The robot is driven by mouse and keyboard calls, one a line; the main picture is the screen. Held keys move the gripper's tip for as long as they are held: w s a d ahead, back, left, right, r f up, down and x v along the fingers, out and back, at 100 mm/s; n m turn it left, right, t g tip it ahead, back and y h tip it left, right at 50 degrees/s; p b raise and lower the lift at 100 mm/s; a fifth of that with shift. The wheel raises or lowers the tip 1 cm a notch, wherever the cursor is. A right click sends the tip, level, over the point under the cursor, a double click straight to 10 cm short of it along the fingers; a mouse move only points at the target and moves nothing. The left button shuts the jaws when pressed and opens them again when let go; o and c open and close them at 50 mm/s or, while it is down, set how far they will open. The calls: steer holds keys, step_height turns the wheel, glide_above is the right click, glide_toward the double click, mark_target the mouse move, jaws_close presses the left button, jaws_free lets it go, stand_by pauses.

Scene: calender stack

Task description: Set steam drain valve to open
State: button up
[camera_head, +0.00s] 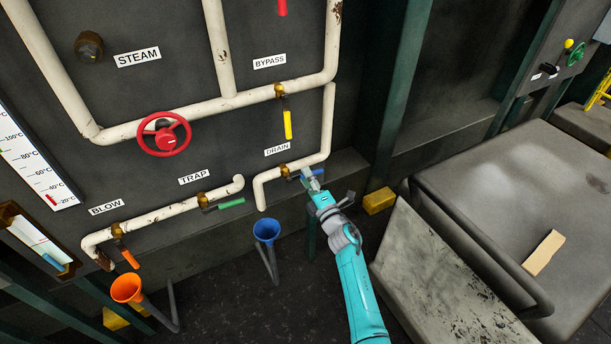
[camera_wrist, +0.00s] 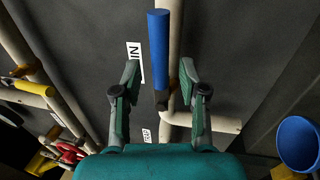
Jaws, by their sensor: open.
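The drain valve's blue lever (camera_head: 317,172) sits on the short white pipe (camera_head: 262,192) below the DRAIN label (camera_head: 277,150), beside a brass valve body (camera_head: 285,170). The lever points right, roughly along the pipe, and is partly hidden by my gripper (camera_head: 308,178). In the wrist view the blue lever (camera_wrist: 158,45) runs up the picture, parallel to the pipe behind it. My gripper (camera_wrist: 160,75) is open, its two fingers on either side of the lever's lower part. A gap shows on the left; contact on the right cannot be told.
Other valves nearby have a yellow lever (camera_head: 288,125), a green lever (camera_head: 231,203) and an orange lever (camera_head: 130,258). A red handwheel (camera_head: 165,134) is at left. A blue funnel (camera_head: 266,230) stands below the drain pipe. A grey machine table (camera_head: 500,190) is at right.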

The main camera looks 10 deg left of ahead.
steer(key=v, duration=1)
steer(key=shift+s+d, duration=0.2)
steer(key=shift+f, duration=0.1)
steer(key=s+d+f+m+h, duration=0.2)
steer(key=s+d+m, duration=0.2)
steer(key=s, duration=0.6)
steer(key=s+d+f+m+t+h, duration=0.15)
steer(key=s+d+m, duration=0.25)
steer(key=s, duration=0.6)
steer(key=s+d+f+m+h, duration=0.3)
steer(key=s+d+m, duration=0.15)
steer(key=s, duration=0.45)
steer(key=s+d+r+m+g+h, duration=0.1)
steer(key=s+r+m, duration=0.3)
steer(key=s, duration=0.5)
steer(key=s+d+r+m+g+h, duration=0.1)
steer(key=s+d+r+m+h, duration=0.1)
steer(key=s, duration=0.7)
steer(key=s+d+r+m+g+h, duration=0.1)
steer(key=s+d+r+m, duration=0.3)
steer(key=s+r+m, duration=0.2)
steer(key=s+r, duration=0.1)
steer(key=s, duration=0.1)
steer(key=shift+s+r+m+h, duration=0.2)
steer(key=shift+s+m+h, duration=0.15)
steer(key=shift+s, duration=0.05)
